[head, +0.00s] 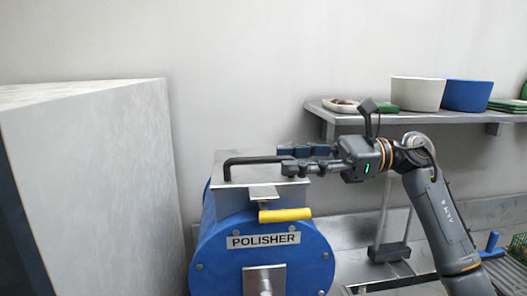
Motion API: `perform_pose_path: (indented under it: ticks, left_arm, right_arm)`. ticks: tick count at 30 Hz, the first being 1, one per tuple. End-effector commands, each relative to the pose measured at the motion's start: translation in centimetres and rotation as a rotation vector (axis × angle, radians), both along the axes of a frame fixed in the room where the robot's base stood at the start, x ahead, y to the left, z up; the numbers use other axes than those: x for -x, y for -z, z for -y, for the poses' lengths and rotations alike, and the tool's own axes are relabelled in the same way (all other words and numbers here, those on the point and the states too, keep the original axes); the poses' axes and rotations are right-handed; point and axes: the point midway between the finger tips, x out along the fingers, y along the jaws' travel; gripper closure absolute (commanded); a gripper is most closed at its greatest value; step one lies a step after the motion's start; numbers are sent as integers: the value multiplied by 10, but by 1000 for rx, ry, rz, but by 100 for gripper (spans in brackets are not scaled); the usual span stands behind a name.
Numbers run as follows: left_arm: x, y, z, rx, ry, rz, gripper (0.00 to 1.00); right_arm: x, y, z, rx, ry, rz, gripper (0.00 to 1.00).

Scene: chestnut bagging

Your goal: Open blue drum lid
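The blue drum (262,262), labelled POLISHER, stands in the lower middle. Its metal lid (232,173) lies flat on top, with a black bar handle (250,160) rising from it. A yellow grip (285,215) sticks out at the front below the lid. My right gripper (297,160) reaches in from the right, its fingers at the right end of the handle, one above and one lower. The fingers hide that end, so I cannot tell whether they are closed on it. My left gripper is out of view.
A large pale block (95,190) stands close on the left. A wall shelf (430,117) behind my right arm holds a white tub (417,94), a blue tub (467,95) and green items. A metal counter (350,230) lies right of the drum.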

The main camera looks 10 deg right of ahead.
Motion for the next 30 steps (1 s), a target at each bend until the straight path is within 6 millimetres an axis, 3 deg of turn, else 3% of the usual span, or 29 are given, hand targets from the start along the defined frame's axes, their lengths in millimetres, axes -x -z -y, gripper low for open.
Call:
perform_pose_path:
  ticks: [3,9,21,26,30]
  left_arm:
    - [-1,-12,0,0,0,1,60]
    - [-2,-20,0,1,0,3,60]
    - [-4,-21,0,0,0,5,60]
    - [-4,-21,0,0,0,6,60]
    - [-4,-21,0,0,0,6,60]
  right_arm:
    - [1,-3,-24,0,-3,0,65]
    - [0,-2,-48,0,-1,0,65]
    - [0,0,-55,1,1,0,65]
    - [0,0,-55,1,1,0,98]
    - [0,0,-55,0,1,0,100]
